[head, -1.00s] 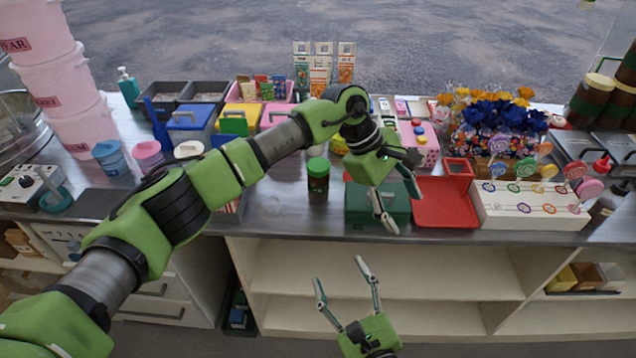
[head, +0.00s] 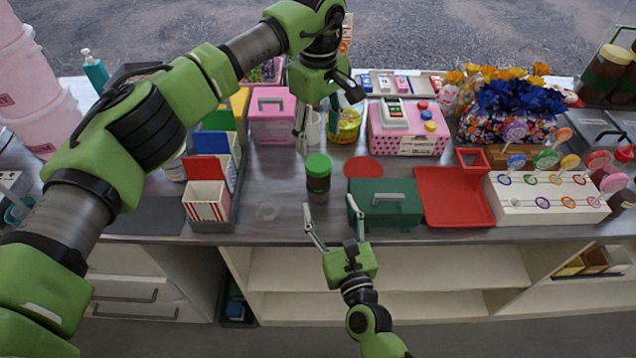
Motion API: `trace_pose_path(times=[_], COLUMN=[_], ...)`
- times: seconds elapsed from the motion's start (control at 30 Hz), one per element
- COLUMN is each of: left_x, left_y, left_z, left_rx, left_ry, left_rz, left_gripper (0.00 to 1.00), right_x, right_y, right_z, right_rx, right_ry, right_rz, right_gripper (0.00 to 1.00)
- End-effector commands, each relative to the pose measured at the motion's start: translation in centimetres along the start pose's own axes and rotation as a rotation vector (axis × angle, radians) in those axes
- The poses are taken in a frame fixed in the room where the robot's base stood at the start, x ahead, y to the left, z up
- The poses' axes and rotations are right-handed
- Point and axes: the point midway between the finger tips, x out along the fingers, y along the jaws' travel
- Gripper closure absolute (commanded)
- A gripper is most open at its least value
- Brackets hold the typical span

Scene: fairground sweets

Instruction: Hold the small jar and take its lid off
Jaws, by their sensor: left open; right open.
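The small jar (head: 318,184) stands upright on the grey counter near its front edge. Its body is dark and its green lid (head: 318,165) sits on top. My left gripper (head: 318,138) is open, pointing down, just above and behind the lid in the picture; it is empty. My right gripper (head: 330,205) is open with its fingers pointing towards the counter, just in front of and below the jar in the picture. Nothing shows between its fingers. Neither gripper visibly touches the jar.
A green cash box (head: 385,208) and red tray (head: 452,205) lie right of the jar, with a flat red disc (head: 362,167) behind. A pink box (head: 272,118) is behind. Counter beside the jar is clear.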

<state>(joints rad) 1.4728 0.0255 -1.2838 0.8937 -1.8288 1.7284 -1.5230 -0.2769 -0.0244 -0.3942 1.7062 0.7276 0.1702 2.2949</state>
Motion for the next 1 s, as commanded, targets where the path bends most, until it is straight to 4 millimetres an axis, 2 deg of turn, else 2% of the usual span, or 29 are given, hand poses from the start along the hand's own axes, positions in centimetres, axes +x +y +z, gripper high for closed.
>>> trace_pose_path(times=[0.1, 0.33, 0.5, 0.8, 0.87, 1.0], left_x=[0.0, 0.0, 0.0, 0.0, 0.0, 0.0], left_y=[0.0, 0.0, 0.0, 0.0, 0.0, 0.0], left_z=[0.0, 0.0, 0.0, 0.0, 0.0, 0.0], left_rx=[-0.001, 0.0, 0.0, -0.001, 0.0, -0.001], left_ry=[-0.001, -0.001, -0.001, -0.001, -0.001, -0.001], left_rz=[0.0, 0.0, 0.001, 0.001, 0.001, 0.001], left_gripper=[0.43, 0.43, 0.43, 0.43, 0.43, 0.43], right_x=[2.5, 5.9, 7.0, 7.2, 7.2, 7.2], right_y=[0.0, -0.1, -0.1, 0.0, 0.0, -0.1], right_z=[0.1, 0.0, 0.0, -0.1, -0.1, -0.1], right_rx=[0.0, -0.002, -0.001, -0.001, -0.001, -0.002], right_ry=[-0.001, 0.0, 0.001, 0.002, 0.001, 0.001], right_rz=[-0.001, -0.001, 0.0, 0.0, 0.0, 0.0], right_gripper=[0.39, 0.39, 0.39, 0.39, 0.52, 0.88])
